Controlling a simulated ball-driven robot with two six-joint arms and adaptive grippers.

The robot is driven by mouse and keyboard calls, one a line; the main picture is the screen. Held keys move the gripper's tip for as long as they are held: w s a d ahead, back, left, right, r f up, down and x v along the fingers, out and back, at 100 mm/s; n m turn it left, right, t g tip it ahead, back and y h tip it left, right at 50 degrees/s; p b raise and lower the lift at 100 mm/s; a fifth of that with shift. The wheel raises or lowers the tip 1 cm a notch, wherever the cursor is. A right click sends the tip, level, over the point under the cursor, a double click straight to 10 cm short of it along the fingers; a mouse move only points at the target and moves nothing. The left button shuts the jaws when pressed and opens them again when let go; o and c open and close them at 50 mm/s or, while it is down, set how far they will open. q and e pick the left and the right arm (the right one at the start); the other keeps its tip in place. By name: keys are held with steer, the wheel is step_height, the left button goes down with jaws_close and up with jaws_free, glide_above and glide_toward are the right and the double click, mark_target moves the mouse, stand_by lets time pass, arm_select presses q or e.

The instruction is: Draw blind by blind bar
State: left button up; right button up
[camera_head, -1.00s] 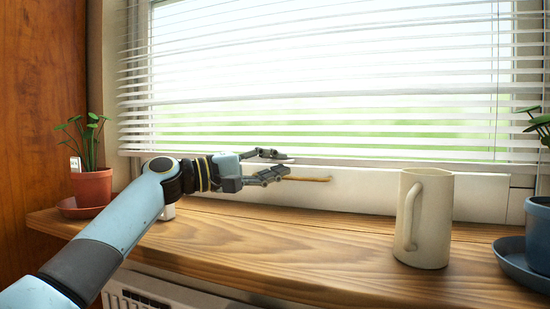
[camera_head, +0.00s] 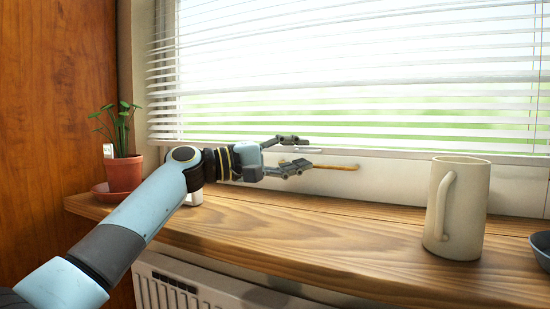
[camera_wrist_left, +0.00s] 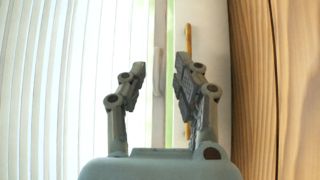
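The white slatted blind (camera_head: 350,70) hangs over the window, lowered nearly to the sill. Its pale bottom bar (camera_head: 400,151) runs level along the lower edge. My left gripper (camera_head: 306,152) is open in front of the blind's bottom edge, one finger above the other. In the left wrist view the blind slats (camera_wrist_left: 50,80) fill the left side. A pale narrow bar (camera_wrist_left: 158,70) shows between the open fingers (camera_wrist_left: 160,66), and I cannot tell whether either finger touches it. My right gripper is not in view.
A thin tan stick (camera_head: 335,167) lies behind the lower finger. A cream mug (camera_head: 465,205) stands on the wooden sill (camera_head: 330,230). A potted plant (camera_head: 123,173) is at left, a blue dish (camera_head: 541,245) at right. A white radiator (camera_head: 190,290) is below.

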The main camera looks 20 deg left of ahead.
arm_select(q)
steer(key=r+v, duration=0.1)
steer(key=v, duration=1)
steer(key=shift+f, duration=0.5)
